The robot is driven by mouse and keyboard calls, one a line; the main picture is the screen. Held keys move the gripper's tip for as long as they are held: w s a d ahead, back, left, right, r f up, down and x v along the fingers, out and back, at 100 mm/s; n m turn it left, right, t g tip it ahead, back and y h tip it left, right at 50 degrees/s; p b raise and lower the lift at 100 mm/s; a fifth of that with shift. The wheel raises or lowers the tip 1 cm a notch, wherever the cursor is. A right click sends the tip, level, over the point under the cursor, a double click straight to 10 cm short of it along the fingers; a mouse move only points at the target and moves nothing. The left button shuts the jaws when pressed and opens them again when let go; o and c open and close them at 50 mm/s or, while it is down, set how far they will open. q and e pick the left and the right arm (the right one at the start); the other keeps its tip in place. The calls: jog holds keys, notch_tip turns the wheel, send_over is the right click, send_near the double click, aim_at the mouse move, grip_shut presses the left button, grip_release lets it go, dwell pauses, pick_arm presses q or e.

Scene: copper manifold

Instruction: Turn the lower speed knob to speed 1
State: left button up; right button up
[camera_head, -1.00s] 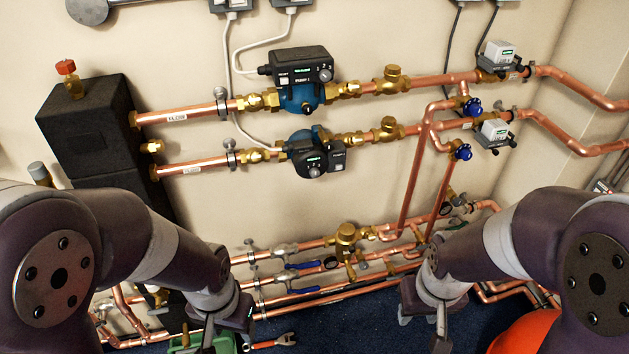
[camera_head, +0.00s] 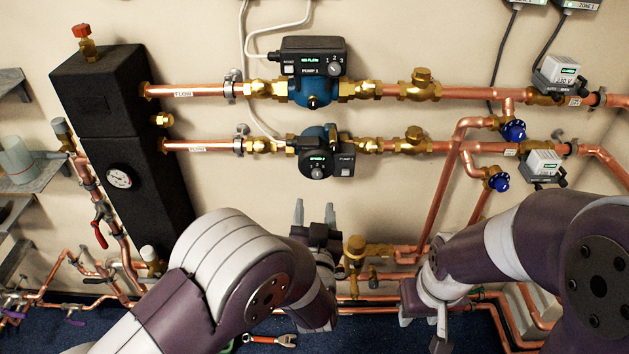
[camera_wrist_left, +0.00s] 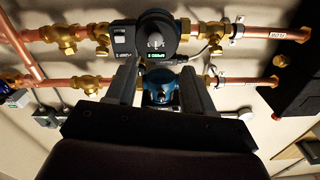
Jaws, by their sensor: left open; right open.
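The lower pump (camera_head: 330,153) is a dark head with a blue body on the lower copper pipe. My right gripper (camera_head: 422,328) is open and empty, pointing down low at the right.
The upper pump (camera_head: 312,72) sits above on its own pipe. A black insulated block (camera_head: 130,150) stands at the left. Blue valve handles (camera_head: 513,131) and white actuators (camera_head: 541,163) are at the right. Lower pipes and a brass valve (camera_head: 355,247) lie near my left gripper.

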aim_at(317, 176)
pick_arm(q)
jog(key=w, duration=0.8)
jog(key=shift+w+d+f, duration=0.1)
jog(key=shift+d, duration=0.25)
jog(key=shift+w+a, duration=0.1)
jog(key=shift+w, duration=0.5)
grip_shut()
